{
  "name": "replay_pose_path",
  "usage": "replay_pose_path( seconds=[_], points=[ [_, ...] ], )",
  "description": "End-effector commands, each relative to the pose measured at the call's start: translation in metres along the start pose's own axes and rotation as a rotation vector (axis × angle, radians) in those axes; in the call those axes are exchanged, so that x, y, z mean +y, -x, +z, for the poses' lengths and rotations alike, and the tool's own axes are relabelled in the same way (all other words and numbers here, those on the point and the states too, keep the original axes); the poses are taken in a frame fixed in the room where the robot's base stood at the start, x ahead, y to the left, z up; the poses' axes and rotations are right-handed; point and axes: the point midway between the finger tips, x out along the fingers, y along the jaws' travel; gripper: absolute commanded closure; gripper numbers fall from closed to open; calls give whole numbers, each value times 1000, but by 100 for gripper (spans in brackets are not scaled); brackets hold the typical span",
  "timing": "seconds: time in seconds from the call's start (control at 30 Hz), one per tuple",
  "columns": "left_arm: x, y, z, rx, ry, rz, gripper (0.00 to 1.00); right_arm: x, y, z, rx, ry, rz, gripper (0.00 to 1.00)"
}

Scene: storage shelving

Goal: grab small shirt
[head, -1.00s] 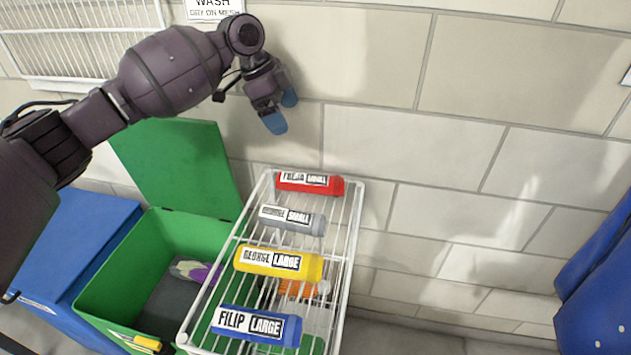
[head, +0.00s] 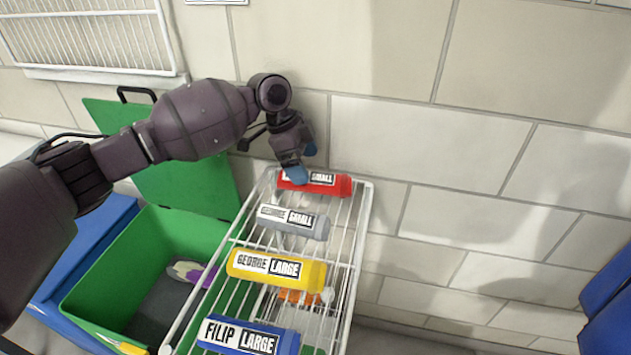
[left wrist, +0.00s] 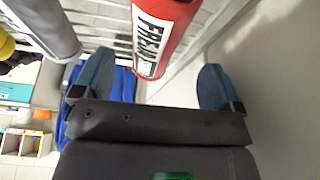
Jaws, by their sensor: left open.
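A red roll (head: 338,186) with a label ending in SMALL lies at the far end of the white wire rack. In the left wrist view the red roll (left wrist: 172,25) runs between the fingertips, its label partly readable. A grey roll (head: 318,228), labelled SMALL, lies nearer. My left gripper (head: 303,163) is open at the red roll's far side, one blue fingertip overlapping its label. In the left wrist view the open jaws (left wrist: 152,85) show a finger on each side of the roll. Whether they touch it, I cannot tell. My right gripper is not in view.
The wire rack (head: 362,222) also holds a yellow GEORGE LARGE roll (head: 312,271) and a blue FILIP LARGE roll (head: 287,342). An open green bin (head: 95,285) stands left of the rack. A tiled wall (head: 430,150) is close behind it.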

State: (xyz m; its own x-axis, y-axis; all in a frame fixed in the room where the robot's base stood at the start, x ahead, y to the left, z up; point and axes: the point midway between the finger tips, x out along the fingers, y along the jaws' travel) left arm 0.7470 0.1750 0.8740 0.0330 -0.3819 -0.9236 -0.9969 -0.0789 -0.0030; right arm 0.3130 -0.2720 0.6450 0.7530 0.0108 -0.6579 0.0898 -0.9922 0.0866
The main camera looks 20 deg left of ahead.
Motion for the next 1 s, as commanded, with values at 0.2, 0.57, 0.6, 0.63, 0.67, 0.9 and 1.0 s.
replay_pose_path(
  seconds=[0.2,0.57,0.6,0.63,0.67,0.9,1.0],
  points=[
    [5,-35,-4,-1,2,9,9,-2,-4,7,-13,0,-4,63],
    [4,-43,-6,-1,1,0,11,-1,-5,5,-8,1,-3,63],
    [4,-43,-6,-1,1,1,17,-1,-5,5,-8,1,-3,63],
    [4,-43,-6,-1,1,1,21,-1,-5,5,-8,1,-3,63],
    [4,-43,-6,-1,1,1,26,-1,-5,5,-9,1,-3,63],
    [4,-43,-6,-1,1,2,63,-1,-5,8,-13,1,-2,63],
    [4,-43,-6,-1,1,1,67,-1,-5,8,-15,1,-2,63]
  ],
)
